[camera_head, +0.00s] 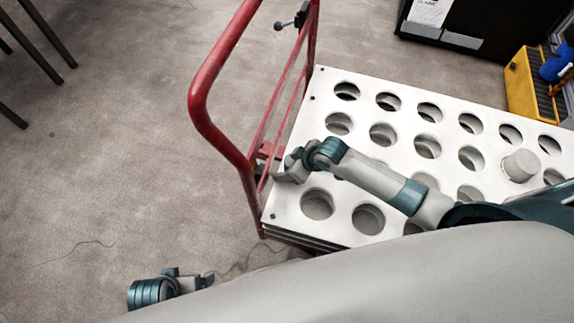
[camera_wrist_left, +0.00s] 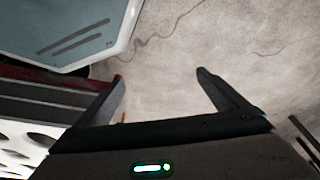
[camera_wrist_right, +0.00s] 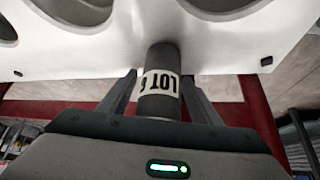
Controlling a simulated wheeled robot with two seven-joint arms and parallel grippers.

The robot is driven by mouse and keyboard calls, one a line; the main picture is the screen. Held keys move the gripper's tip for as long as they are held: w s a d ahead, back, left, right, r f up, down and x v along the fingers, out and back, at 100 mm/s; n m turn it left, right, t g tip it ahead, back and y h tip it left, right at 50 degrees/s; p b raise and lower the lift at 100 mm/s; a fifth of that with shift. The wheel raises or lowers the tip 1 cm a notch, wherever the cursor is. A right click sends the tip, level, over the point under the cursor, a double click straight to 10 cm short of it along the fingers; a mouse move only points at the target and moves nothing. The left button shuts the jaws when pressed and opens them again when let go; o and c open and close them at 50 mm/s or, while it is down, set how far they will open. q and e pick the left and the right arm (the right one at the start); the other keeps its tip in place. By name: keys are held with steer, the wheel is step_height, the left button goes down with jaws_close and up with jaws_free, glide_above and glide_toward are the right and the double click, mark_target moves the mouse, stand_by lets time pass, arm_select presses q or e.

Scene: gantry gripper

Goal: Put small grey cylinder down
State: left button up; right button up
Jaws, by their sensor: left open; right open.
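The small grey cylinder (camera_wrist_right: 160,85) shows in the right wrist view, dark grey with a white label reading "LOT" and a partly visible digit. It stands between the fingers of my right gripper (camera_wrist_right: 160,90), at the edge of the white holed board (camera_wrist_right: 220,50). The fingers are open, with a gap on each side of it. In the head view my right gripper (camera_head: 283,172) is at the board's left edge, and I cannot make out the cylinder clearly there. My left gripper (camera_wrist_left: 160,75) is open and empty over the floor.
A red cart frame (camera_head: 207,110) runs along the board's left side. A wider light grey cylinder (camera_head: 521,166) sits in a hole at the right. A yellow container (camera_head: 528,88) stands behind the board. Open floor (camera_head: 110,150) lies to the left.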

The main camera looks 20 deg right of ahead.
steer(key=shift+r, duration=0.1)
steer(key=shift+r, duration=0.2)
arm_select(q)
steer(key=x, duration=0.2)
steer(key=p+x, duration=0.2)
steer(key=x, duration=0.1)
steer(key=shift+s+a+f, duration=0.1)
steer(key=shift+s+f, duration=0.2)
steer(key=shift+f, duration=0.1)
arm_select(e)
steer(key=v, duration=1.1)
steer(key=shift+s+r, duration=0.25)
steer(key=shift+d, duration=0.15)
